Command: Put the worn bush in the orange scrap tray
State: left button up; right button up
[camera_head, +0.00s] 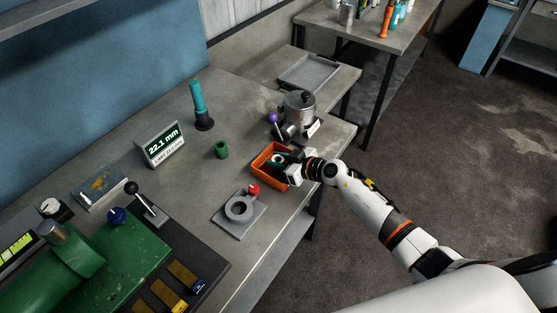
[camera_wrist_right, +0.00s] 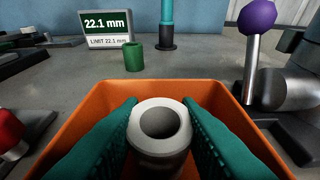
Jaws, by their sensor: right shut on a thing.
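The worn bush (camera_wrist_right: 160,136) is a pale grey ring-shaped sleeve with a dark bore, upright between my right gripper's fingers. My right gripper (camera_head: 286,160) is shut on it, with a teal finger pad on each side in the right wrist view (camera_wrist_right: 160,140). The orange scrap tray (camera_head: 260,168) is on the bench, and its walls (camera_wrist_right: 229,108) surround the bush and fingers in the wrist view. The bush is within the tray's outline; whether it touches the floor is hidden. My left gripper is not in view.
A green sleeve (camera_head: 221,149) stands left of the tray. A silver pot-like device (camera_head: 300,104) with a purple-knobbed lever (camera_wrist_right: 256,22) stands close behind. A grey ring fixture (camera_head: 239,207) with a red knob (camera_head: 254,190) is in front. A display (camera_head: 161,145) reads 22.1 mm.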

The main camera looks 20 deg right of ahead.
jog(key=shift+s+f, duration=0.3)
jog(key=shift+f, duration=0.3)
jog(key=o, duration=1)
jog(key=shift+s+a+f, duration=0.1)
jog(key=shift+f, duration=0.1)
jog(key=shift+c, duration=0.2)
jog(key=shift+r, duration=0.6)
jog(key=v, duration=0.7)
jog(key=p+v, duration=0.1)
jog(key=v, duration=0.2)
jog(key=shift+d+r, duration=0.3)
jog(key=shift+r, duration=0.1)
jog(key=shift+s+d+r, duration=0.3)
jog(key=shift+s+d, duration=0.05)
